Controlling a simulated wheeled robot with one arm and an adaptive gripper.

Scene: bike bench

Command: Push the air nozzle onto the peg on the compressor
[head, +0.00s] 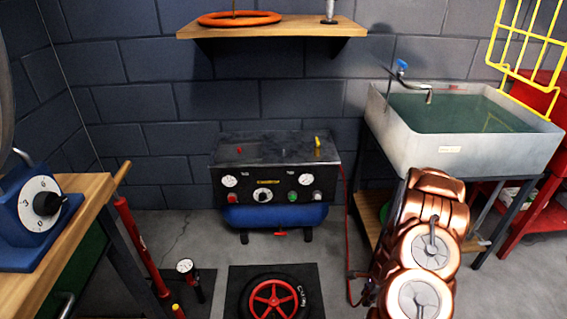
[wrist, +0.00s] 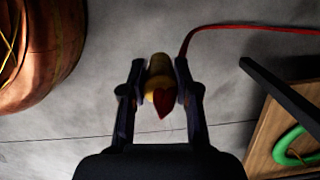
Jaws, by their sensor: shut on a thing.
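The compressor (head: 262,183) stands against the back wall, with a black control panel and a blue tank below. On its grey top are a yellow upright piece (head: 317,148) at the right and a small red piece (head: 239,151) at the left; I cannot tell which is the peg. In the wrist view my gripper (wrist: 160,73) is shut on the air nozzle (wrist: 159,84), brass-yellow with a red pointed end. The nozzle is above the grey floor, away from the compressor. In the head view my copper arm largely hides gripper and nozzle.
A red hose (head: 346,220) hangs from the compressor's right side. A red wheel (head: 273,300) lies on a black mat in front. A floor pump (head: 140,240) and workbench (head: 75,220) stand left, a sink (head: 400,125) right. A wooden shelf (head: 270,28) hangs above the compressor.

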